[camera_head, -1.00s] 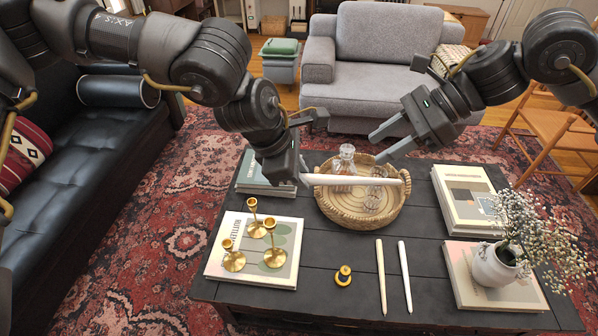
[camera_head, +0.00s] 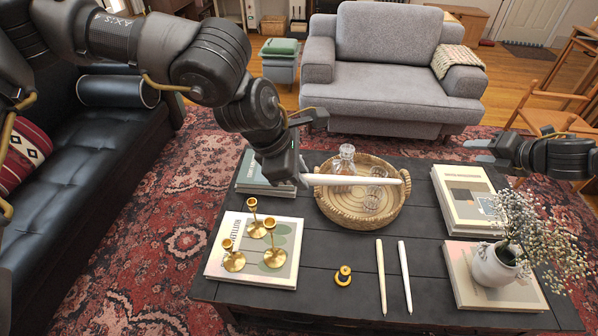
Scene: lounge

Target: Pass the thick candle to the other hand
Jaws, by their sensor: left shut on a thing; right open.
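The thick candle (camera_head: 350,181) is white and lies level in the air above the wicker tray (camera_head: 348,214). My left gripper (camera_head: 299,174) is shut on its left end; the rest of it sticks out to the right. My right gripper (camera_head: 480,150) is open and empty, well to the right of the candle's free end and apart from it. It points left, near the table's far right corner.
The tray holds a glass decanter (camera_head: 346,158) and glasses. Brass candle holders (camera_head: 271,245) stand on a book at left. Two thinner candles (camera_head: 404,277) lie at the front of the dark table (camera_head: 325,262). A vase of flowers (camera_head: 494,267) and books (camera_head: 465,198) are at right.

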